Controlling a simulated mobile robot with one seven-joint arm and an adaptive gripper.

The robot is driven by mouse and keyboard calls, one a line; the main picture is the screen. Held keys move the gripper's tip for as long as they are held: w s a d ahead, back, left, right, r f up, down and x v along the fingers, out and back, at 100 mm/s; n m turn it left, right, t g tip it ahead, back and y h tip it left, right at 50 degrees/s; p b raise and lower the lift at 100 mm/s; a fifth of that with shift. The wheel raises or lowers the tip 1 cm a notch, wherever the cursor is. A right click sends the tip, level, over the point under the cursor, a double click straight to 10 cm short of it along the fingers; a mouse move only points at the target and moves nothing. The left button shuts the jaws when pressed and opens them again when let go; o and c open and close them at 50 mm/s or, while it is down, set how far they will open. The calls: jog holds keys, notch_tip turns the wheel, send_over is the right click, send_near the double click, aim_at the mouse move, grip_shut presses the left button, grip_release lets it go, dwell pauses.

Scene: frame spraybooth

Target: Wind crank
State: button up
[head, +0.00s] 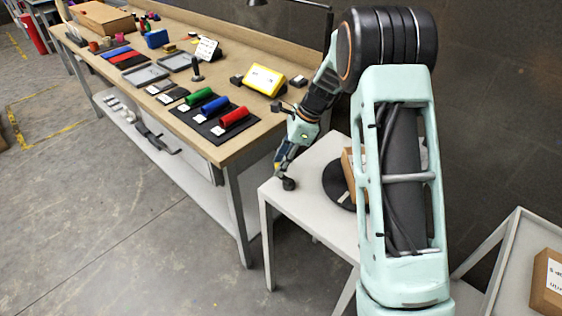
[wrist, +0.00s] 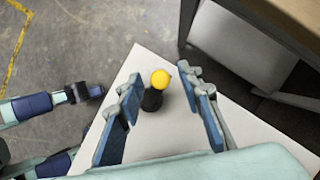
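The crank's yellow round knob (wrist: 161,79) on a black stem (wrist: 152,100) stands near the corner of a pale side table (wrist: 175,138) in the wrist view. My gripper (wrist: 160,84) is open, with one blue-padded finger on each side of the knob. Gaps show between the fingers and the knob in that view. In the head view my gripper (head: 281,163) points down at the left edge of the side table (head: 312,160). A dark turntable disc (head: 336,186) carrying a cardboard box (head: 347,165) is on that table, partly hidden by my arm.
A long workbench (head: 240,152) stands to the left, with red, blue and green cylinders on a dark mat, a yellow device (head: 264,80) and trays. A grey stand with a box (head: 547,278) is at lower right. Open concrete floor (head: 110,220) lies to the left.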

grip_shut()
jog(key=shift+a, duration=0.1)
